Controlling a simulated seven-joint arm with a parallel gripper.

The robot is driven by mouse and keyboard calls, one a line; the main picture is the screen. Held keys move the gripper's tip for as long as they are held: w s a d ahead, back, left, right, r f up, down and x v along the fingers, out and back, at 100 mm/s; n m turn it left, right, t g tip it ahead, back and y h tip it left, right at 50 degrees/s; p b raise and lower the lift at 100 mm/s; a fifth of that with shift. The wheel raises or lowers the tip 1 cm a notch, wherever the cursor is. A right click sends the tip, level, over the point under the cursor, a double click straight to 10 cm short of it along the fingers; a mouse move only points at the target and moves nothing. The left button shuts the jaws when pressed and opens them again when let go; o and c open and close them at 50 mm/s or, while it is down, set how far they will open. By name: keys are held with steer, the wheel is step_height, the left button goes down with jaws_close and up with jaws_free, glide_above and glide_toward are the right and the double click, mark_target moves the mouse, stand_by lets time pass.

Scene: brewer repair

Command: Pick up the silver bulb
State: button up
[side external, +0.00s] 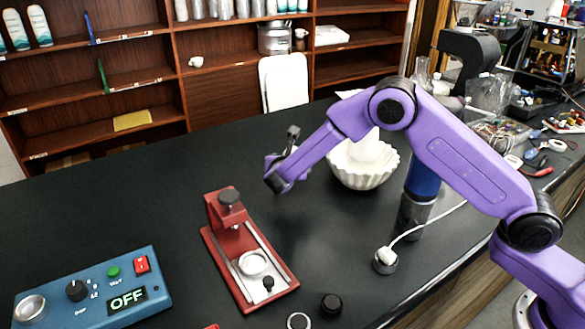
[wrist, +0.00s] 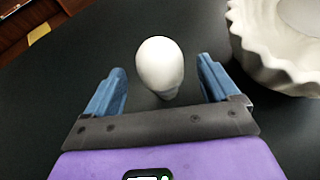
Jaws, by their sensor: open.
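A pale, whitish rounded bulb (wrist: 160,64) with a narrower end towards me shows in the wrist view; no clearly silver bulb stands out. My gripper (wrist: 162,78) is open, with one blue finger on each side of the bulb and visible gaps to both. I cannot tell how far the bulb is from the fingertips in depth. In the side view my gripper (side external: 279,172) is over the dark table, left of the white fluted bowl (side external: 363,178). The bulb between the fingers cannot be made out there.
The bowl also stands close on the right in the wrist view (wrist: 262,68). A red press-like device (side external: 250,262) and a blue control box reading OFF (side external: 95,290) are on the black table (side external: 100,205). A white cable ends at a small round piece (side external: 385,262).

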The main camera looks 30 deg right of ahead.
steer(key=x, duration=0.5)
steer(key=shift+f, duration=0.1)
steer(key=c, duration=1.1)
